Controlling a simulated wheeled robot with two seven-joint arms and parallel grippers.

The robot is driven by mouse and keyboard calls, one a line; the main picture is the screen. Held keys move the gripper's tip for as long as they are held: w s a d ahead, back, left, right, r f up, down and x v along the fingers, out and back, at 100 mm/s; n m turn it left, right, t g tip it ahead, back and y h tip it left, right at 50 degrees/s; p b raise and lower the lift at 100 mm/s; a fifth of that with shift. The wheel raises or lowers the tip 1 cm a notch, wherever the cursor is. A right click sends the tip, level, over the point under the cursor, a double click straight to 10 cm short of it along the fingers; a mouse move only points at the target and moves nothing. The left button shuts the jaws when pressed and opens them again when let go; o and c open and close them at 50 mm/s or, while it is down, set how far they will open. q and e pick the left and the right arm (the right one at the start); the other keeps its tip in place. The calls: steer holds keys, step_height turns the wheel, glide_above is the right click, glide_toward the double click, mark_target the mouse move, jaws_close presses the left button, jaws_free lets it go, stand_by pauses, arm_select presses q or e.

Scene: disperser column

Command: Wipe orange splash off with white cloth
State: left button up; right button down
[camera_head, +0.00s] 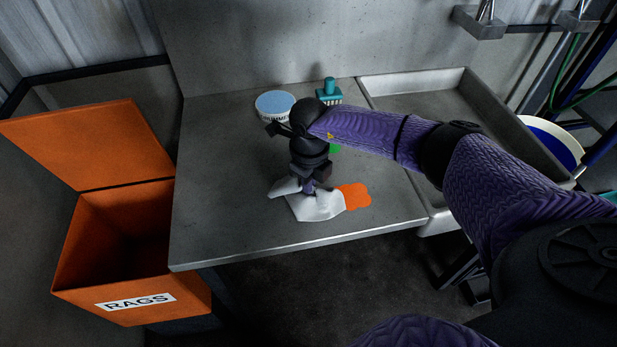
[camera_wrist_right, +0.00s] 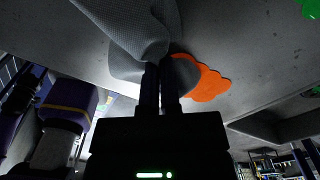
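The white cloth (camera_head: 316,206) lies crumpled on the grey worktop near its front edge. My right gripper (camera_head: 309,186) points down onto it; in the right wrist view its fingers (camera_wrist_right: 160,72) are close together on a bunched part of the cloth (camera_wrist_right: 125,30). The orange splash (camera_head: 355,196) is right beside the cloth, whose edge meets or overlaps the splash's left side. The splash also shows in the right wrist view (camera_wrist_right: 208,82), just right of the fingers. My left gripper is in neither view.
A green spot (camera_head: 335,148) is partly hidden behind my right arm. A round tub (camera_head: 275,106) and a teal item (camera_head: 329,92) stand at the back. An open orange RAGS bin (camera_head: 190,290) is at left, a sink basin (camera_head: 440,95) at right. The worktop's left side (camera_head: 225,190) is clear.

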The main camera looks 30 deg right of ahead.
steer(key=c, duration=1.3)
jaws_free()
steer(key=shift+r, duration=0.1)
steer(key=o, duration=1.3)
steer(key=shift+f+b, duration=0.8)
steer(key=shift+f, duration=0.4)
jaws_close()
steer(key=shift+r, duration=0.15)
